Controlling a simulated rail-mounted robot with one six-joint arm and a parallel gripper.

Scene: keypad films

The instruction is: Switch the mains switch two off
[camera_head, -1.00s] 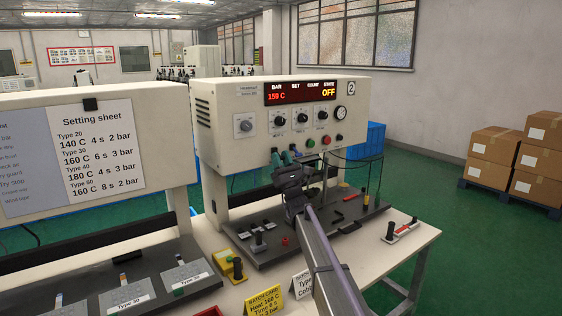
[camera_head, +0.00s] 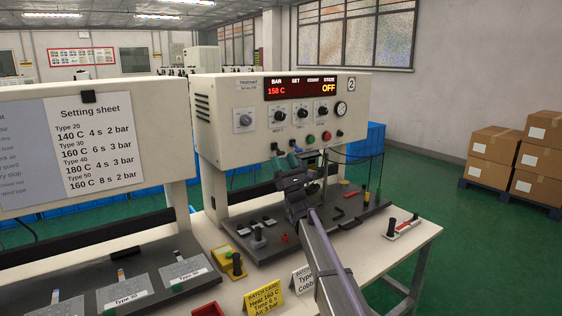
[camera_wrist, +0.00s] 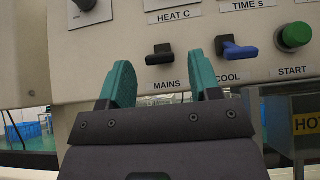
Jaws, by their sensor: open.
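The mains switch (camera_wrist: 160,55) of machine two is a black lever above the label MAINS in the wrist view. In the head view the mains switch (camera_head: 276,147) is the leftmost small control along the panel's lower edge. My gripper (camera_wrist: 160,75) is open, its two teal fingers standing below the switch, one to each side, with nothing between them. In the head view my gripper (camera_head: 288,161) is just under the panel's lower edge. The display (camera_head: 303,88) reads 158 C and OFF.
Knobs sit above. The dark press bed (camera_head: 270,250) with loose small parts lies below. A HOT sign (camera_wrist: 306,124) is at lower right.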

